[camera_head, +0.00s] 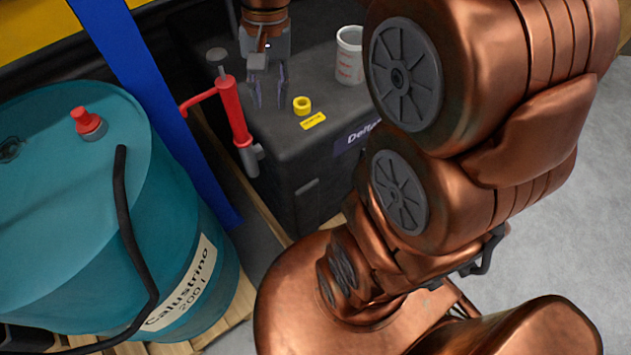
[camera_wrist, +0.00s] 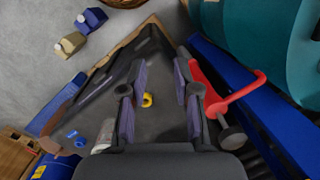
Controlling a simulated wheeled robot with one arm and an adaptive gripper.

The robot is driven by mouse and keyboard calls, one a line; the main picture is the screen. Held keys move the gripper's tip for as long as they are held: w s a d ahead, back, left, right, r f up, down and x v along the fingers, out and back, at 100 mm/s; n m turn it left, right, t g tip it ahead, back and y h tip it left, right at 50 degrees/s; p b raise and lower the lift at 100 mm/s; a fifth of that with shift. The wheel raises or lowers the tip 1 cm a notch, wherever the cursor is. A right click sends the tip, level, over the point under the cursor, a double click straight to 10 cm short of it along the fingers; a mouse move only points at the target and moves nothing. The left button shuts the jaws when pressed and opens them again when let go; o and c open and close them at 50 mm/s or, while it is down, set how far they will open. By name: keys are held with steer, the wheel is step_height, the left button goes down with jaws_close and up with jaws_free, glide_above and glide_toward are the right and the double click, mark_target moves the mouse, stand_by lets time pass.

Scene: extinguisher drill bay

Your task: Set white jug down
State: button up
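The white jug (camera_head: 349,58), with reddish markings on its side, stands upright on top of the black tank (camera_head: 318,62). My arm is close to its right edge in the head view. In the wrist view a pale shape at the lower left (camera_wrist: 104,134) looks like the jug, partly hidden by my gripper. My gripper (camera_head: 268,98) points down over the tank top, to the left of the jug and apart from it. Its two fingers are spread with nothing between them, as the wrist view (camera_wrist: 161,70) also shows.
A yellow ring-shaped cap (camera_head: 302,105) lies on the tank near my fingers. A red hand pump (camera_head: 234,112) rises at the tank's left edge. A blue post (camera_head: 150,95) and a teal drum (camera_head: 70,200) stand further left. Blue-and-beige containers (camera_wrist: 90,20) stand on the floor.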

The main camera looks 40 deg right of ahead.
steer(key=s+a+f+n, duration=0.1)
steer(key=s+f+n, duration=0.2)
steer(key=s, duration=0.5)
steer(key=s+a+f+n+h, duration=0.1)
steer(key=s+a+f+n, duration=0.1)
steer(key=s, duration=0.7)
steer(key=shift+f+n+g+h, duration=0.35)
steer(key=shift+f+n, duration=0.25)
steer(key=shift+n, duration=0.4)
